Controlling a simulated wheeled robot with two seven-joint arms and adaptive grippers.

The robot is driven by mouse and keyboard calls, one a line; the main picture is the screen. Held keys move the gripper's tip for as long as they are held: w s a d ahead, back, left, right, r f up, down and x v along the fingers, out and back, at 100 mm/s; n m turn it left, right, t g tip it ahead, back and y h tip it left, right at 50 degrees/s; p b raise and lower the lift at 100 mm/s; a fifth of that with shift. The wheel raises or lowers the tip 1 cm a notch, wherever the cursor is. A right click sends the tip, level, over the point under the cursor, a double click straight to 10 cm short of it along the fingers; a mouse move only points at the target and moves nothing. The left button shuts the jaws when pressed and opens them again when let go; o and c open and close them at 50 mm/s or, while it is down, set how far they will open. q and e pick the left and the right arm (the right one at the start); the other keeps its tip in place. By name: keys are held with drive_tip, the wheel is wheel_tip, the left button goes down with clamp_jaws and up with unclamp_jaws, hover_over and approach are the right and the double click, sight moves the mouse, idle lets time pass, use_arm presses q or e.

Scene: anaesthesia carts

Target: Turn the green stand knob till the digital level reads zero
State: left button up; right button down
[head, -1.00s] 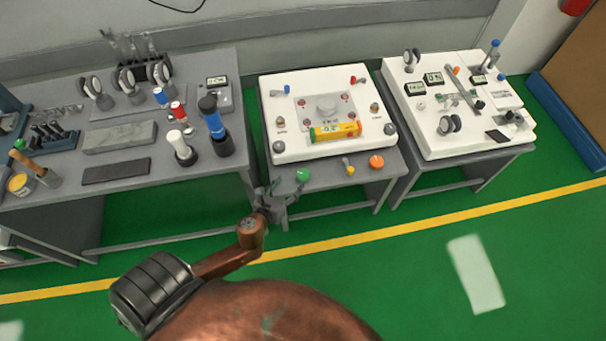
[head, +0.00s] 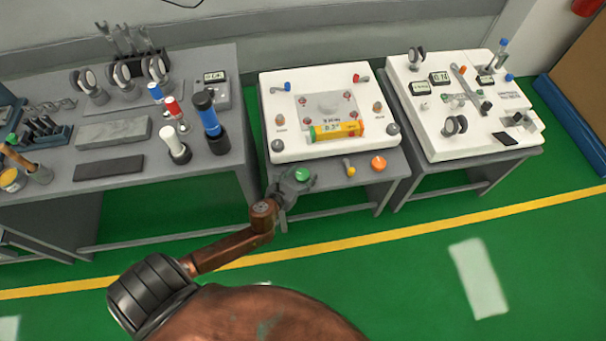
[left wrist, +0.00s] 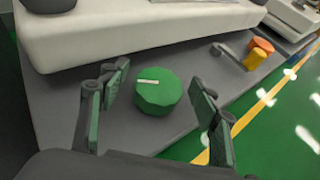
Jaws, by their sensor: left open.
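The green stand knob (head: 302,174) sits on the front ledge of the middle grey stand. In the left wrist view the green knob (left wrist: 158,92) shows a white mark on its top. My left gripper (head: 293,177) is open at the knob. In the left wrist view the fingers of my left gripper (left wrist: 160,108) stand apart on either side of the knob, with gaps visible. The digital level (head: 338,130), a yellow-orange bar with a green end, lies on the white plate (head: 285,150) of this stand; its reading is too small to make out. My right gripper is not in view.
An orange knob (head: 378,163) and a small yellow lever (head: 350,170) sit right of the green knob on the same ledge. A grey bench (head: 225,165) with tools stands left. Another white plate (head: 440,145) with gauges stands right. Green floor in front is clear.

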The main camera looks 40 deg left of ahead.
use_arm(q)
drive_tip(key=shift+c, duration=0.4)
drive_tip(key=c, duration=1.1)
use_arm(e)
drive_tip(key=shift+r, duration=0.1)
use_arm(q)
drive_tip(key=n+y+p, duration=0.1)
drive_tip(key=y, duration=0.1)
drive_tip(key=n+y+p, duration=0.1)
drive_tip(key=shift+d+r+n+g+p, duration=0.15)
drive_tip(key=shift+r+n+g+p, duration=0.1)
drive_tip(key=shift+n+g+p, duration=0.05)
drive_tip(key=n+g+y+p, duration=0.3)
drive_tip(key=n+y, duration=0.2)
drive_tip(key=shift+w, duration=0.15)
drive_tip(key=shift+f+n+g+y+p, duration=0.15)
drive_tip(key=shift+n+g+y+p, duration=0.15)
drive_tip(key=shift+n+g+y, duration=1.1)
drive_tip(key=shift+n+g, duration=0.7)
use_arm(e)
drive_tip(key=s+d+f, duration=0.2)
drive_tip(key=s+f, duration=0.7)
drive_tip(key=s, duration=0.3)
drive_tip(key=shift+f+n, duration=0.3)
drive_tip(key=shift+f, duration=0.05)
